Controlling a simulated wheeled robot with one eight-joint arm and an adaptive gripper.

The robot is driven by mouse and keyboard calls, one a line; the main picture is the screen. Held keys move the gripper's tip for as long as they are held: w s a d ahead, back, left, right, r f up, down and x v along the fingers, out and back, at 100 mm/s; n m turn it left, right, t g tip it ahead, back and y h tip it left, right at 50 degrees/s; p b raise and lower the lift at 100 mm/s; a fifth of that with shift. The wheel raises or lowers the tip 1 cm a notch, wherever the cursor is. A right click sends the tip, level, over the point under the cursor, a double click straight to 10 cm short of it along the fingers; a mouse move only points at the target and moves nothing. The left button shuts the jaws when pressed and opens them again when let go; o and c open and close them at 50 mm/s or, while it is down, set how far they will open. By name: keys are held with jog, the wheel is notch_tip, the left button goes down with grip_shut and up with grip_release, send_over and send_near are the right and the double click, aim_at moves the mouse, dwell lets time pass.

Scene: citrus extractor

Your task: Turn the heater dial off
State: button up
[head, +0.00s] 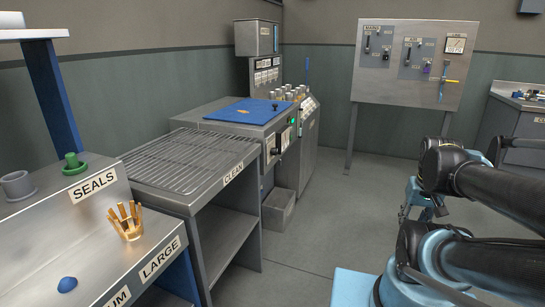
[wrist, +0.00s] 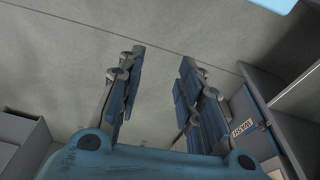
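I cannot make out which part is the heater dial. A small black knob (head: 277,151) sits on the front of the metal unit with a blue top (head: 243,111), in the middle of the head view. A row of pale knobs or caps (head: 287,93) stands behind that blue top; they are too small to read. My gripper (wrist: 160,62) is open and empty in the wrist view, over bare floor. In the head view my gripper (head: 424,208) is partly hidden by my arm, to the right of the unit and apart from it.
A slatted metal rack labelled CLEAN (head: 180,160) adjoins the unit on the left. A bench labelled SEALS (head: 50,215) is nearest at left. A grey box (head: 278,209) lies on the floor below the unit. A panel board (head: 415,65) stands at back. Floor (head: 320,205) between is clear.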

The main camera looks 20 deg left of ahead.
jog(key=o, duration=0.4)
jog(key=shift+s+r, duration=0.15)
jog(key=shift+s, duration=0.05)
jog(key=w+a+r+m+y, duration=0.2)
jog(key=w+a+r+y, duration=0.1)
jog(key=w+a, duration=0.35)
jog(key=w+a+r+m+y, duration=0.2)
jog(key=w+a+r+m, duration=0.1)
jog(key=w+a, duration=0.35)
jog(key=w+a+m+y, duration=0.4)
jog(key=w+a, duration=0.5)
jog(key=w, duration=0.3)
jog(key=m+g+y, duration=0.1)
jog(key=m+y, duration=0.8)
send_near(274, 151)
jog(key=a, duration=0.2)
jog(key=w+a, duration=0.1)
jog(key=a, duration=0.2)
jog(key=w+a+f, duration=0.1)
jog(key=a, duration=0.2)
jog(key=shift+w+f, duration=0.1)
